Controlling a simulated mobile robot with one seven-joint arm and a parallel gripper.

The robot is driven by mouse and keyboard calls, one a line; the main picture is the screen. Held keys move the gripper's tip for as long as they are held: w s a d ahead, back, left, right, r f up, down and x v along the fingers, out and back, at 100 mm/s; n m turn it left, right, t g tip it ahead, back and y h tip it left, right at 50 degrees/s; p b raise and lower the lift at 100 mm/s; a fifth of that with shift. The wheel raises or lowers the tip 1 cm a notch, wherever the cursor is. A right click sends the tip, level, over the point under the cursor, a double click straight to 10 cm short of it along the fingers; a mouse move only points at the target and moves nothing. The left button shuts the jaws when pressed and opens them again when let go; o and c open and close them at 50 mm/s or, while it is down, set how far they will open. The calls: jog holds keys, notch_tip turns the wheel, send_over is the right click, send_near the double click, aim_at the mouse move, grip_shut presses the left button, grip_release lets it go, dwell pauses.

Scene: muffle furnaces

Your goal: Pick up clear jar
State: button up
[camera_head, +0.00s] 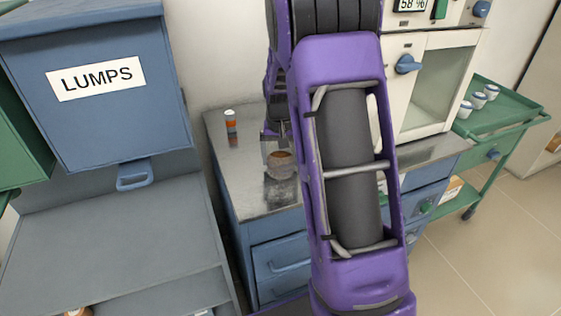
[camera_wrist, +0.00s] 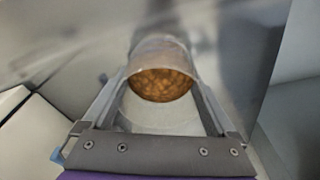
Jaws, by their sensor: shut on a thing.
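The clear jar (camera_head: 280,163) with brown, lumpy contents is at the metal worktop (camera_head: 236,172), left of my purple arm in the head view. In the wrist view the jar (camera_wrist: 161,84) sits between the two fingers of my gripper (camera_wrist: 160,78), which are shut on its sides. In the head view my gripper (camera_head: 277,142) is partly hidden behind my arm. A dark reflection shows on the metal below the jar; I cannot tell whether its base touches the worktop.
A blue cabinet marked LUMPS (camera_head: 120,110) is at left. A white furnace (camera_head: 430,85) stands at right, beside a green cart (camera_head: 500,120) with several small white cups.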

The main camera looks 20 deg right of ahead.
notch_tip(320, 180, up, 10)
jog(key=p, duration=0.2)
dwell(0.3)
jog(key=o, duration=0.7)
jog(key=c, duration=0.7)
jog(key=shift+f+b, duration=1.5)
jog(key=shift+f, duration=2)
